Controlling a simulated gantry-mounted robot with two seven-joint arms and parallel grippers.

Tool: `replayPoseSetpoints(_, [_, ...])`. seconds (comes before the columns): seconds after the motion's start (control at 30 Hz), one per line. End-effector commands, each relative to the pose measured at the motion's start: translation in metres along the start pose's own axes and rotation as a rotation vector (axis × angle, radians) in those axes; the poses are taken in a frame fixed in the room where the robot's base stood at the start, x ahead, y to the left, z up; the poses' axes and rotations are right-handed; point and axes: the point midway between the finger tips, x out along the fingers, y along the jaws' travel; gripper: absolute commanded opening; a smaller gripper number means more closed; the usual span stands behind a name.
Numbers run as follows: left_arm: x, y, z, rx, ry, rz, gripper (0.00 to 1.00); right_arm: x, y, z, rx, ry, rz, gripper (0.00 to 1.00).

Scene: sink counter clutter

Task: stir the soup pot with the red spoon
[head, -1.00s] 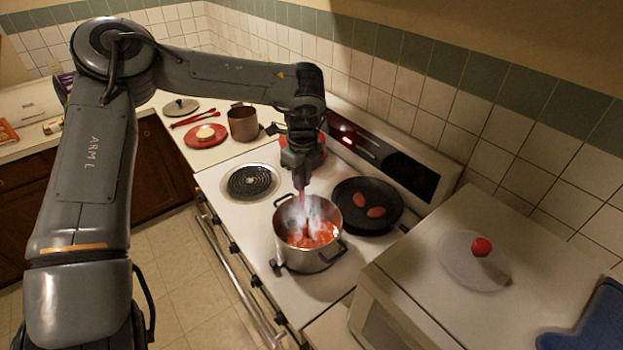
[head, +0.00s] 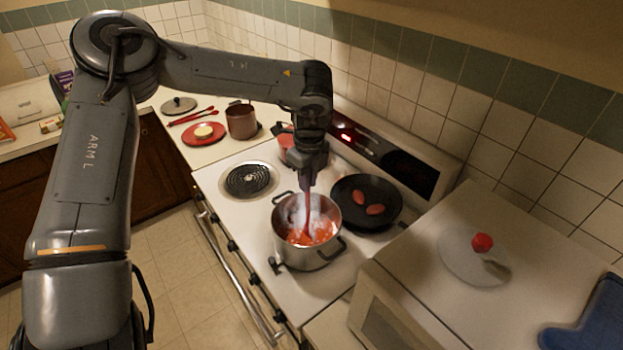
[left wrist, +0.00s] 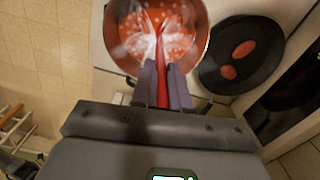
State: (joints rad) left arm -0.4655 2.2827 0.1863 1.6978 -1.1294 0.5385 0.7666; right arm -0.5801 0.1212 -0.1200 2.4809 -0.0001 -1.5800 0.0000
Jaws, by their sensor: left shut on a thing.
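The steel soup pot (head: 298,258) stands on the stove with steaming red soup inside; it also shows at the top of the left wrist view (left wrist: 207,48). My left gripper (head: 308,183) is above the pot, pointing down, and is shut on the red spoon (head: 308,212). In the left wrist view the red spoon (left wrist: 162,82) runs between the two fingers of my left gripper (left wrist: 162,72) into the soup. The spoon's lower end is hidden in the soup. My right gripper is not in view.
A black pan (head: 382,220) with two reddish pieces sits close right of the pot. A brown pot (head: 241,122) and red plate (head: 196,139) stand behind. A white box-like appliance (head: 440,310) with a lid stands at front right.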

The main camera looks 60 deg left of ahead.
Motion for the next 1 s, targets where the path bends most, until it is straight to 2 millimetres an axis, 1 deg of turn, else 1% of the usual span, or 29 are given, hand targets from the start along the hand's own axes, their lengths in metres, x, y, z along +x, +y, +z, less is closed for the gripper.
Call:
replayPoseSetpoints(0.17, [0.0,0.005,0.001,0.001,0.0,-0.001,0.0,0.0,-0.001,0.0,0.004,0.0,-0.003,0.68])
replayPoseSetpoints(0.57, [-0.001,0.006,0.001,0.0,0.0,-0.001,0.0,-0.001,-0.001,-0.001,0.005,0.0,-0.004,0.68])
replayPoseSetpoints(0.77, [-0.012,0.005,0.001,0.0,0.0,-0.002,0.0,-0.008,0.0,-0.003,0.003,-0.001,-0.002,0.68])
replayPoseSetpoints(1.0, [-0.031,0.005,0.002,0.0,0.0,-0.002,0.0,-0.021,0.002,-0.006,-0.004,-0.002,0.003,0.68])
